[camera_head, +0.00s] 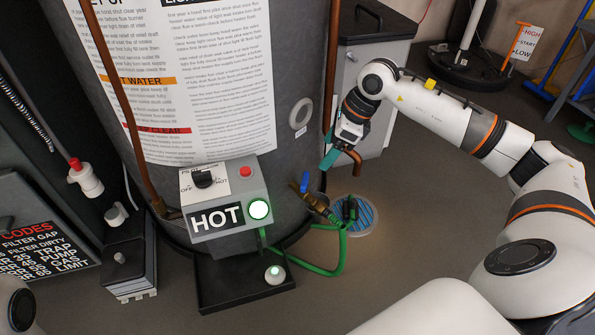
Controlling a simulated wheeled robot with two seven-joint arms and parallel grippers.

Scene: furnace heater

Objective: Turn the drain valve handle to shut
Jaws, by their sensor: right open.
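The drain valve (318,203) is a brass fitting low on the right side of the grey tank (300,150). Its small blue handle (305,181) stands roughly upright above the brass body. A green hose (325,271) runs near the valve. My right gripper (329,160) reaches down from the upper right with teal fingertips. It is open, a little above and to the right of the blue handle, and appears apart from it. Part of my left arm shows at the lower left edge, but its gripper is out of view.
A control box (216,218) marked HOT, with a lit green button, sits left of the valve. A copper pipe (333,60) runs down near my right gripper. A floor drain (357,215) lies right of the valve. The floor on the right is mostly clear.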

